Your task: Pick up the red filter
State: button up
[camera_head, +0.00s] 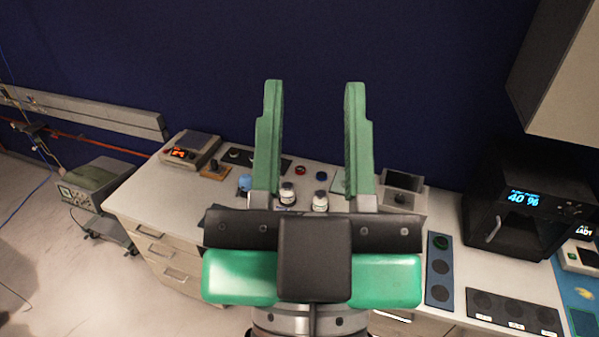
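A small red round piece (300,170), which looks like the red filter, lies on the white bench between the two fingers in the picture, toward the back of the bench. A similar blue round piece (321,176) lies just to its right. My gripper (314,84) is open and empty, with its two green fingers spread wide and pointing up in the picture. The fingers appear in front of the bench, nearer the camera than the red filter. I cannot tell their exact distance from it.
Two small white bottles, one on the left (287,193) and one on the right (320,201), stand nearer than the filter. A black oven-like device (525,205) stands at right under a cabinet (570,80). A scale (190,150) sits at left. Dark trays (439,270) lie at right.

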jog(key=shift+o, duration=0.2)
dwell(0.3)
jog(key=o, duration=0.8)
